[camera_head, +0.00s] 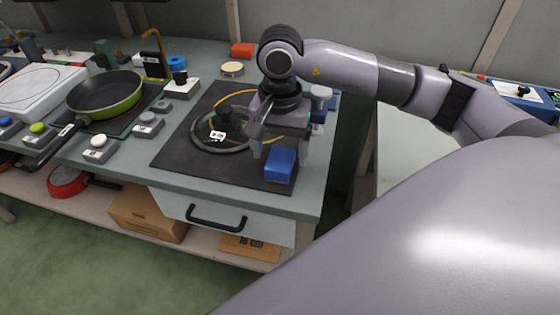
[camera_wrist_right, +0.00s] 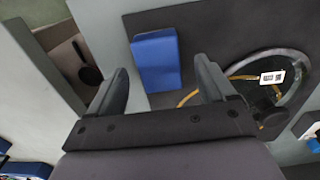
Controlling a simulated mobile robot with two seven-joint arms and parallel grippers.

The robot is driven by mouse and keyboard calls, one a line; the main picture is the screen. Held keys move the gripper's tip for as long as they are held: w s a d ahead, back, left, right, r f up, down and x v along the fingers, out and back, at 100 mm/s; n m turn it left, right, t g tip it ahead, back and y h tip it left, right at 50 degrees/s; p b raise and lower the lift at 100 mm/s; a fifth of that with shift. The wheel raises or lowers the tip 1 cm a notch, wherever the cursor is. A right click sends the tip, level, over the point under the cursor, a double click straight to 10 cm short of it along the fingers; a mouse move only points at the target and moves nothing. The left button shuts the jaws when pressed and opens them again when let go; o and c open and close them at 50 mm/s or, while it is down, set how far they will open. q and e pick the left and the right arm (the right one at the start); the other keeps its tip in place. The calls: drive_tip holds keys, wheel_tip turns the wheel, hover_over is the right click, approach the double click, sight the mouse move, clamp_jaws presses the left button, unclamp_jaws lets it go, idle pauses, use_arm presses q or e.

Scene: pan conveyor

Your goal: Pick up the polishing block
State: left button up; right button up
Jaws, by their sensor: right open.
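A blue block, which looks like the polishing block (camera_head: 281,165), lies on the front right corner of a black mat (camera_head: 178,155). It also shows in the right wrist view (camera_wrist_right: 157,60), beyond and between the finger lines. My right gripper (camera_head: 279,150) is over the mat at the block, pointing down. In the right wrist view its two fingers (camera_wrist_right: 163,78) are spread apart with nothing held between them. The block appears just past the fingertips; I cannot tell whether they touch it. My left gripper is not in view.
A round glass lid (camera_head: 208,142) with a dark knob and white label lies on the mat, left of the gripper. Button boxes (camera_head: 100,148) and a green pan (camera_head: 104,94) are further left. The counter's front edge and a drawer (camera_head: 225,217) are close below.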

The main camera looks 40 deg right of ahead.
sight(280, 158)
drive_tip(key=shift+f, duration=1.4)
drive_tip(key=c, duration=1.1)
wheel_tip(280, 158, up, 20)
drive_tip(key=shift+r+p, duration=0.1)
drive_tip(key=shift+p, duration=1.05)
